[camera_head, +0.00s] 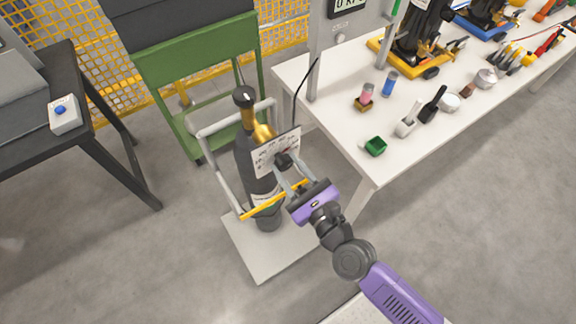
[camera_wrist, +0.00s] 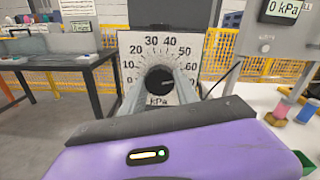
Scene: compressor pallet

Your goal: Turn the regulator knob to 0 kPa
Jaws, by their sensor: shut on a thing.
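The regulator knob (camera_wrist: 158,80) is black and round, at the middle of a white dial plate (camera_wrist: 136,42) marked in kPa. Numbers run from 0 at the left over 30 and 40 at the top; the right end is partly hidden. A pale mark shows on the knob's right side, but its exact reading is unclear. In the head view the plate (camera_head: 264,160) stands in front of a dark gas cylinder (camera_head: 244,150) with a gold neck. My gripper (camera_head: 286,166) is shut on the knob, its two fingers on either side of it in the wrist view (camera_wrist: 160,92).
A digital display (camera_wrist: 283,9) at upper right reads 0 kPa. The cylinder stands on a pale trolley (camera_head: 240,250) with a yellow bar (camera_head: 272,200). A white table (camera_head: 350,150) with small items is close on the right; a green-framed cart (camera_head: 200,55) stands behind.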

